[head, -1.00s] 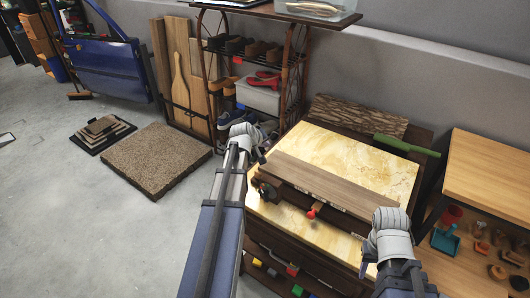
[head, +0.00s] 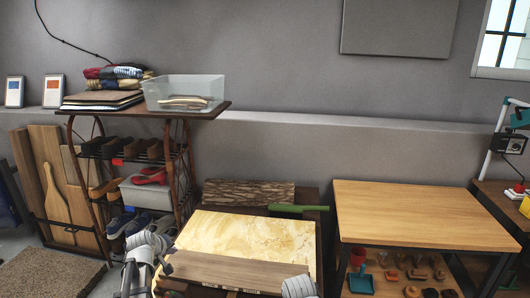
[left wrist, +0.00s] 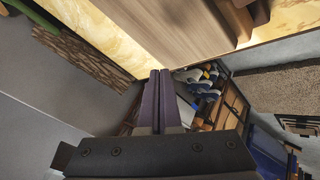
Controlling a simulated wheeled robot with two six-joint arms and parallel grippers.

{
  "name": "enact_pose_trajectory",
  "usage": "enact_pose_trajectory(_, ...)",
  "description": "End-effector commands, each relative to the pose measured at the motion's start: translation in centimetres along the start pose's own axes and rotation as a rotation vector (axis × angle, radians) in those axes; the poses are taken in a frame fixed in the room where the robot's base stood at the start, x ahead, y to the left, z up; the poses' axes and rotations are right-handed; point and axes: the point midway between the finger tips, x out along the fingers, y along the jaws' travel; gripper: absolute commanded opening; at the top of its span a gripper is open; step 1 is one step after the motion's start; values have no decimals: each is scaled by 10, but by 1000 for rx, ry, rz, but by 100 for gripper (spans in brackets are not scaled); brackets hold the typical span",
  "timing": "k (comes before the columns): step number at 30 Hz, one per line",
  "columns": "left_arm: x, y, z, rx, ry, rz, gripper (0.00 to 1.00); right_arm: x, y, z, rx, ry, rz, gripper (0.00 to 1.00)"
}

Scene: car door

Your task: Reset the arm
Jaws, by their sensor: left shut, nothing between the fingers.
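My left gripper (head: 165,267) is at the bottom left of the head view, over the left front of the yellow marbled table top (head: 250,237). In the left wrist view its two dark fingers (left wrist: 160,74) are together, with nothing between them. A brown wooden plank (head: 235,270) lies at the front of the table top and also shows in the left wrist view (left wrist: 150,22). Only a light grey link of my right arm shows at the bottom edge of the head view; its fingers are out of sight.
A shelf rack (head: 140,109) with shoes, clothes and a clear bin (head: 184,92) stands behind on the left. A textured brown board (head: 248,193) and a green-handled item (head: 298,209) lie at the back of the table. A wooden table (head: 415,213) stands right.

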Motion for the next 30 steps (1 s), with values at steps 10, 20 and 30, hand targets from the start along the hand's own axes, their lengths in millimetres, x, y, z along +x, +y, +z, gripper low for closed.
enact_pose_trajectory(10, -70, 92, 220, 580, -430, -109, 0, -38, 4, 2, 0, 0, 0, 44)
enact_pose_trajectory(20, -160, 90, 339, 1031, -696, -244, 0, -60, 6, 4, 0, 0, 0, 44)
enact_pose_trajectory(30, -181, 84, 358, 1130, -750, -286, 0, -62, 6, 4, 0, 0, 0, 44)
